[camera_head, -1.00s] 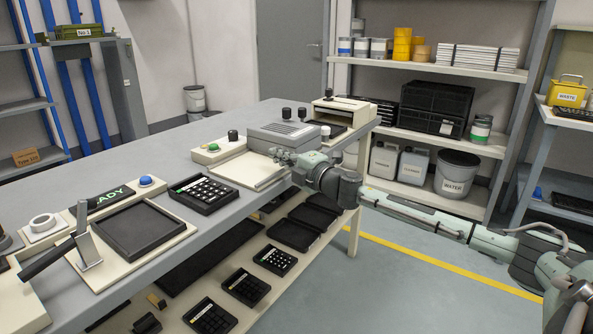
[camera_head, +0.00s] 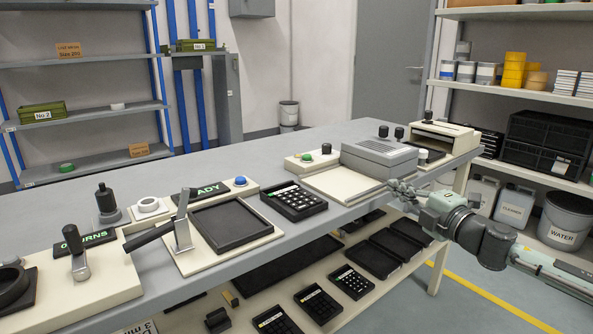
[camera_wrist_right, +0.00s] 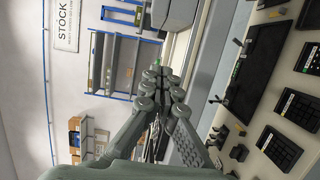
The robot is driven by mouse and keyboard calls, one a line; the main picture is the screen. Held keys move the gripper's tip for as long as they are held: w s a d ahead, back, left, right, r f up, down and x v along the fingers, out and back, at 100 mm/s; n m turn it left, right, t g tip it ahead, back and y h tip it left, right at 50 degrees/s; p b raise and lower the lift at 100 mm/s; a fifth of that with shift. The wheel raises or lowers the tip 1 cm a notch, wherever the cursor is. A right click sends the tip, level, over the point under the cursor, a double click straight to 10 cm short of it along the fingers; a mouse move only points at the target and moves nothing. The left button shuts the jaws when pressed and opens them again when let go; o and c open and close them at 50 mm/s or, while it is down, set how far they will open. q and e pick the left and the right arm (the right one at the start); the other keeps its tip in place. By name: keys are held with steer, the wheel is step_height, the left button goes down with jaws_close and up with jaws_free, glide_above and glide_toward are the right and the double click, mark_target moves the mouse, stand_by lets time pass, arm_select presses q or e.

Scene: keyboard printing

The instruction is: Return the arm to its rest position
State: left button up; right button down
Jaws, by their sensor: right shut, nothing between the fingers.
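My right arm reaches in from the right in the head view. Its gripper (camera_head: 402,192) is beside the front edge of the workbench (camera_head: 355,222), close to the cream board in front of the grey machine. In the right wrist view the gripper (camera_wrist_right: 162,88) has its fingers together, with nothing between them. My left gripper does not show in either view.
On the bench are a grey machine (camera_head: 379,158), a keypad (camera_head: 293,200), a black tray (camera_head: 232,224) and a lever (camera_head: 182,225). The lower shelf holds several keypads and trays. A shelf with a water bucket (camera_head: 564,220) stands at right. The floor (camera_head: 470,305) in front is clear.

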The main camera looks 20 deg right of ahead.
steer(key=s+d+f+m+g+h, duration=0.1)
steer(key=s+f+m+g+h, duration=0.35)
steer(key=f, duration=0.75)
steer(key=s+f+m+g+h, duration=0.1)
steer(key=s+f+m+h, duration=0.1)
steer(key=s+f+m, duration=0.65)
arm_select(q)
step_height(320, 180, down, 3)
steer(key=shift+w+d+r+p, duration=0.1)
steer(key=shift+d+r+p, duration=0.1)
steer(key=shift+p, duration=0.35)
arm_select(e)
steer(key=s+a+f+m+g+y, duration=0.1)
steer(key=s+a+f+g, duration=0.3)
steer(key=s+a+f, duration=0.4)
steer(key=s+a+f+m+g+y, duration=0.2)
steer(key=s+a+f+g, duration=0.3)
steer(key=f, duration=0.8)
steer(key=s+a+m, duration=0.1)
steer(key=s+a, duration=0.2)
steer(key=s, duration=0.1)
steer(key=shift+s+f+m, duration=0.2)
steer(key=shift+f+m, duration=0.05)
steer(key=shift+m, duration=0.05)
